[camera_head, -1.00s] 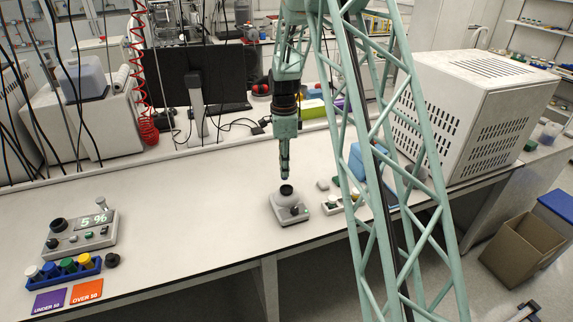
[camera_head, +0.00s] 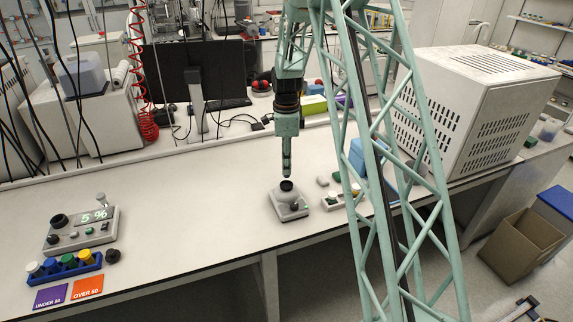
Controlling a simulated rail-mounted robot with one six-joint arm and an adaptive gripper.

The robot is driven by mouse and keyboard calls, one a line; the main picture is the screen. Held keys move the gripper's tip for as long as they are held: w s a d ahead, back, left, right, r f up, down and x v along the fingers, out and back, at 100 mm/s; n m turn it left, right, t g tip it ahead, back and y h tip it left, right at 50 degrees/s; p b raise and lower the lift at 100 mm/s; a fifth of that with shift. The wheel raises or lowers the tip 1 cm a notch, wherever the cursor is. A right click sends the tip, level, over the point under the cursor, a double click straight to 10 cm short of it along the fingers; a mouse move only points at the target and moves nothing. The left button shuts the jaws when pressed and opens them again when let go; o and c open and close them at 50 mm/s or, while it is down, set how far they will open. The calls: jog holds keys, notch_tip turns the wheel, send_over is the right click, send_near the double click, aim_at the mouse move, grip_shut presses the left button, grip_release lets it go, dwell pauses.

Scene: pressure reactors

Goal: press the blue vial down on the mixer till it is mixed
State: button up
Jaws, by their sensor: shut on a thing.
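The mixer (camera_head: 291,207) is a small grey-white unit with a dark round cup on top, standing on the bench near the centre. My gripper (camera_head: 287,170) points straight down just above the cup. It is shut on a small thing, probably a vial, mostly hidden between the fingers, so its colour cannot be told. Whether it touches the cup is too small to tell. At the left, a blue rack (camera_head: 64,272) holds several vials with white, blue, green and yellow caps.
A grey reader (camera_head: 82,235) showing "5 %" stands behind the rack, with purple (camera_head: 50,297) and orange (camera_head: 87,287) cards in front. Small items and a blue box stand right of the mixer, partly behind my lattice arm. A large white cabinet (camera_head: 470,110) stands farther right.

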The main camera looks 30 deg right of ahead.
jog(key=shift+f+b, duration=0.5)
jog(key=shift+f, duration=1.05)
jog(key=shift+o, duration=1)
jog(key=shift+c, duration=1)
jog(key=shift+f+b, duration=0.7)
jog(key=shift+f, duration=0.4)
jog(key=shift+r, duration=0.1)
dwell(1.1)
jog(key=shift+r+p, duration=1.35)
jog(key=shift+r, duration=2.05)
